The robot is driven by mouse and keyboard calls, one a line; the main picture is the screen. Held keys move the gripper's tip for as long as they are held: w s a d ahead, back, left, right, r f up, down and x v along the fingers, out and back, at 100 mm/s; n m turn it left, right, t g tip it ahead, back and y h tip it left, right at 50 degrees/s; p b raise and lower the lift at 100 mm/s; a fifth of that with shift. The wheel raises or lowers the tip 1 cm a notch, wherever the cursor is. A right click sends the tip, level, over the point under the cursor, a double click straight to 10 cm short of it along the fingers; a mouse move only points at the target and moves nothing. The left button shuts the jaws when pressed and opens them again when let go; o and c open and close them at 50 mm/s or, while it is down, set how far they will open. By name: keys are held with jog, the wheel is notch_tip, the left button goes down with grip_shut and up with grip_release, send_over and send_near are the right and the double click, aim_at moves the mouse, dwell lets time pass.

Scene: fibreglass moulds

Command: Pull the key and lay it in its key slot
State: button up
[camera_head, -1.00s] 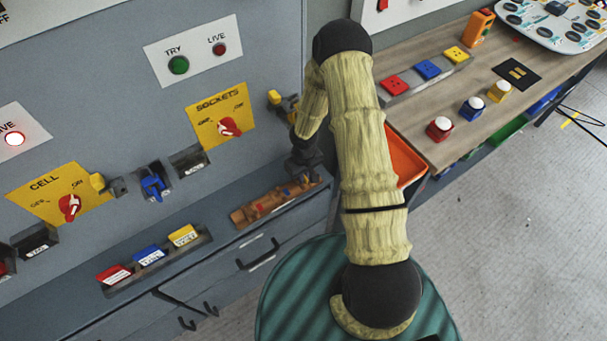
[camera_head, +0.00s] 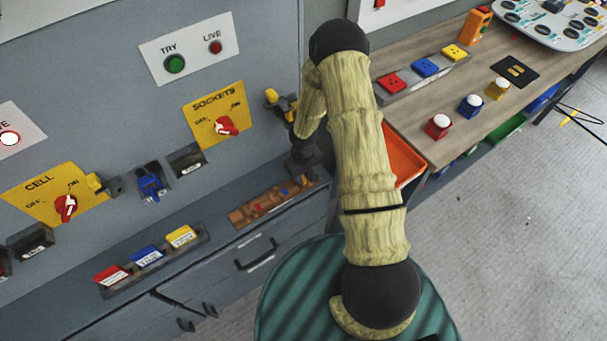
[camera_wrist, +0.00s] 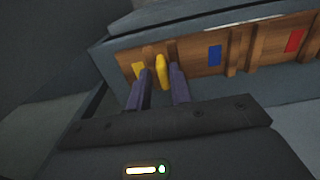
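A wooden key rack (camera_head: 262,205) lies on the ledge under the panel; it also shows in the wrist view (camera_wrist: 265,58). It has pairs of upright dividers with yellow (camera_wrist: 139,70), blue (camera_wrist: 214,55) and red (camera_wrist: 293,40) patches beside them. A yellow key-like piece (camera_wrist: 161,72) appears between the two dividers by the yellow patch. My gripper (camera_wrist: 162,78) has its two fingers apart on either side of this piece, with gaps visible. In the head view my gripper (camera_head: 303,170) is at the rack's right end. Whether the piece rests fully down is unclear.
The panel has a red SOCKETS switch (camera_head: 226,126), a red CELL switch (camera_head: 66,207) and a blue lock piece (camera_head: 151,184). A tray of coloured tags (camera_head: 148,257) lies left of the rack. An orange bin (camera_head: 402,157) and wooden bench (camera_head: 450,105) stand right of my arm.

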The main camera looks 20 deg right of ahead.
jog(key=shift+s+a+f, duration=0.2)
jog(key=shift+s+a, duration=0.1)
jog(key=shift+a, duration=0.2)
notch_tip(320, 180, up, 18)
jog(key=shift+w+d+p, duration=0.2)
jog(key=shift+d+p, duration=0.25)
jog(key=shift+f, duration=0.1)
dwell(0.6)
jog(key=s+r+m+t, duration=0.2)
jog(key=s+r+m, duration=0.1)
jog(key=s+r, duration=1.1)
jog(key=shift+s+a+m, duration=0.15)
jog(key=shift+a+m, duration=0.05)
jog(key=shift+m, duration=0.1)
